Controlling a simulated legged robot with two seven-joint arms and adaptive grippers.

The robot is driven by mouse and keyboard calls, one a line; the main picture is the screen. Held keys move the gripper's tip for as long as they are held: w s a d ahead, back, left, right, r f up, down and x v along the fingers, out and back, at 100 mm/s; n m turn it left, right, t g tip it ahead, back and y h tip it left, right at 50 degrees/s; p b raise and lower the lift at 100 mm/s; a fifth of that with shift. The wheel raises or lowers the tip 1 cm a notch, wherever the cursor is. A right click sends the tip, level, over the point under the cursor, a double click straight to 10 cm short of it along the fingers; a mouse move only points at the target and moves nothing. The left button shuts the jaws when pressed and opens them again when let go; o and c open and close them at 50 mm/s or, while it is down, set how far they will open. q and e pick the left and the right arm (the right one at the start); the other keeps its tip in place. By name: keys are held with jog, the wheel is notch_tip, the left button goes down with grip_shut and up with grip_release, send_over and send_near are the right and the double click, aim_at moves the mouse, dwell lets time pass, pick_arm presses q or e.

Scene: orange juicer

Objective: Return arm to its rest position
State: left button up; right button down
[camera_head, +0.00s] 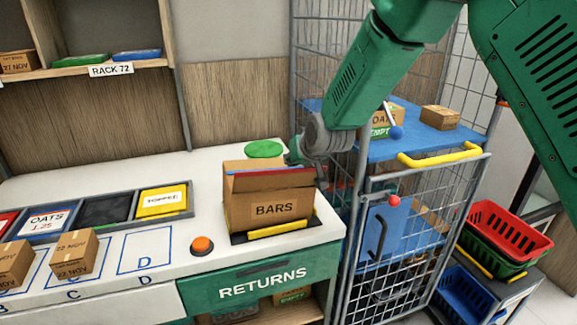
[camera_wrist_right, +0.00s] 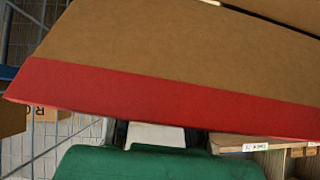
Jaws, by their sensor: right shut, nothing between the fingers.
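My right arm comes in from the upper right in the head view. Its right gripper (camera_head: 296,152) is at the back right corner of the open cardboard BARS box (camera_head: 270,210), close to the box's raised flap. The gripper is shut with nothing held; its fingertips are partly hidden behind the box. In the right wrist view a brown cardboard flap with a red edge (camera_wrist_right: 150,95) fills much of the picture, just beyond the gripper (camera_wrist_right: 155,135). I cannot tell whether they touch. My left gripper is not in view.
The box stands on the white counter (camera_head: 205,210) above the RETURNS drawer (camera_head: 262,288). A wire cage cart (camera_head: 420,240) with a blue shelf is close on the right. An orange button (camera_head: 202,246) and a green disc (camera_head: 263,149) are near the box. Red and green baskets (camera_head: 505,232) stand far right.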

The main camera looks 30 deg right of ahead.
jog(key=v, duration=0.2)
jog(key=shift+s+a+r, duration=0.1)
jog(key=shift+s+r, duration=0.1)
jog(key=shift+s, duration=0.05)
jog(key=shift+s+a+r, duration=0.2)
jog(key=shift+s+r, duration=0.05)
